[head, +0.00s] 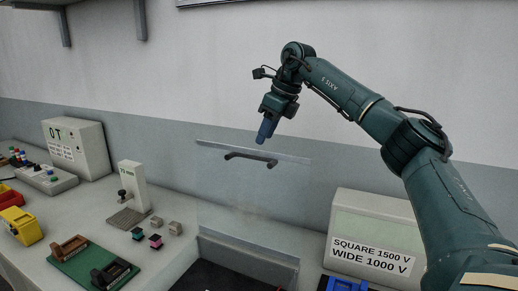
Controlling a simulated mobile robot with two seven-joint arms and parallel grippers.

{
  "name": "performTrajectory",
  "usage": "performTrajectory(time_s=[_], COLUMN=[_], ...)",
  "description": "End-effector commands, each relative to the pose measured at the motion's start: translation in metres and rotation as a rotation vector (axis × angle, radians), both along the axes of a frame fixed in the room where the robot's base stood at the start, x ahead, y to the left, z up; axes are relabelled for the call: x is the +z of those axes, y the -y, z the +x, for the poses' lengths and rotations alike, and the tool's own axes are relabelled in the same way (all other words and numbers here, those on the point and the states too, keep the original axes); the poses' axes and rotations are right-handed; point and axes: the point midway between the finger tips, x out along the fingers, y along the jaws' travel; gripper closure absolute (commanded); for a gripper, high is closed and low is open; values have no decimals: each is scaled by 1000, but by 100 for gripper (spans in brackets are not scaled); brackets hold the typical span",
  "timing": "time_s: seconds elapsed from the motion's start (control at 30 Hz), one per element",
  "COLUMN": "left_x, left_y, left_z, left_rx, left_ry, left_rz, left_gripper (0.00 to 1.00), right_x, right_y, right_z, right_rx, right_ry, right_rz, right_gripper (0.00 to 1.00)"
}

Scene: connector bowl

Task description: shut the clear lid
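The clear lid (225,195) stands raised and see-through behind a dark-floored box (245,250) at the bottom middle. A dark bar handle (250,158) sits just below the lid's top edge. My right gripper (263,137) points down with its blue fingers above the handle, and a small gap shows between them in the picture. The fingers overlap into one narrow shape, so their opening is unclear. I see nothing held at their tips. My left gripper is out of view.
A white box (372,215) labelled with voltages stands to the right, with a blue part (345,285) before it. To the left are a small press (133,185), several small connector blocks (155,240), a green board (92,262), a yellow bin (22,226) and a grey meter box (77,147).

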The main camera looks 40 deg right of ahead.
Motion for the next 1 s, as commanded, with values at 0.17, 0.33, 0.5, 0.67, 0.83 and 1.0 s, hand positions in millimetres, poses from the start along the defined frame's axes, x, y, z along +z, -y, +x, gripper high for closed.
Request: performTrajectory(time_s=[0.17, 0.33, 0.5, 0.67, 0.83, 1.0], left_x=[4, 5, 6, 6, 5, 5], left_y=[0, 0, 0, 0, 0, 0], left_z=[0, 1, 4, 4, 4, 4], left_rx=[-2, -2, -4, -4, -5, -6], left_ry=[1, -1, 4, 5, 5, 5], left_rz=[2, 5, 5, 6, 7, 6], left_gripper=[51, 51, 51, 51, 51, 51], right_x=[-30, -46, -52, -52, -52, -52], right_y=[-6, -9, -10, -10, -10, -10], right_z=[10, 17, 19, 19, 19, 19], right_rx=[0, 0, 0, 0, 0, 0], right_ry=[-3, 0, 2, 2, 2, 2], right_rz=[1, 0, 1, 1, 1, 1], right_gripper=[64, 64, 64, 64, 74, 87])
